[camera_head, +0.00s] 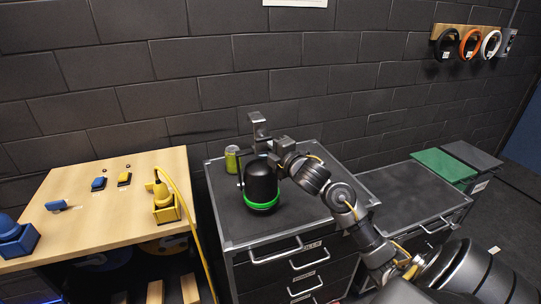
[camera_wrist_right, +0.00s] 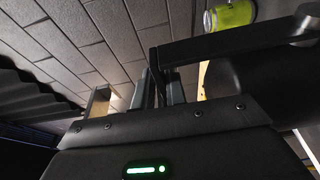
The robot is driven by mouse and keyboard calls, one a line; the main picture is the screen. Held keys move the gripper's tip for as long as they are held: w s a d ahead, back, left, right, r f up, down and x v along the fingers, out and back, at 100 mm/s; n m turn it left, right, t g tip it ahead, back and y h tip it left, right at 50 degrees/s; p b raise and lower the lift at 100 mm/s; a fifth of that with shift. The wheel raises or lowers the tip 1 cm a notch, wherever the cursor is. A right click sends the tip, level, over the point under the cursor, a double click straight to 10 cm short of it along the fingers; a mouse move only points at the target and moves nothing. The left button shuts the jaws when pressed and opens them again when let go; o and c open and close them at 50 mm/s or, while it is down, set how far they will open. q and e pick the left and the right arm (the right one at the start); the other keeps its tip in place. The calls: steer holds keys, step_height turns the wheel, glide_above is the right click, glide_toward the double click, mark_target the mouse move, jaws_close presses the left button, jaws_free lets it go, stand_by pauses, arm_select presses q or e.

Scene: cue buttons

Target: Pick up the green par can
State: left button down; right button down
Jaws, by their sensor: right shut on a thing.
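The green par can (camera_head: 262,183) is a black cylindrical lamp with a bright green ring round its lower end. It is upright over the top of the left grey tool cart (camera_head: 228,218); I cannot tell whether it touches the surface. My right gripper (camera_head: 258,147) is above it, shut on its bracket. In the right wrist view the fingers (camera_wrist_right: 163,88) meet at the bracket's dark bar (camera_wrist_right: 235,43), with the black lamp body (camera_wrist_right: 262,82) to the right. The arm hides part of the lamp's top. My left gripper is not in view.
A lime drink can (camera_head: 232,158) stands close behind the lamp on the cart. A wooden table (camera_head: 105,220) at left holds blue and yellow items and a yellow cable (camera_head: 180,190). A second cart (camera_head: 410,195) at right has a clear top. A brick wall rises behind.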

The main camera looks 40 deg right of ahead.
steer(key=a+r, duration=0.1)
steer(key=r, duration=0.1)
steer(key=a+r, duration=0.1)
steer(key=a, duration=0.1)
steer(key=a+r+b, duration=0.1)
steer(key=r, duration=0.1)
steer(key=shift+w+a+r, duration=0.1)
steer(key=shift+a+r, duration=0.15)
steer(key=shift+r, duration=0.1)
steer(key=a+r+b, duration=0.2)
steer(key=a+r, duration=0.1)
steer(key=a, duration=0.5)
steer(key=shift+w+a+r, duration=0.2)
steer(key=shift+r, duration=0.15)
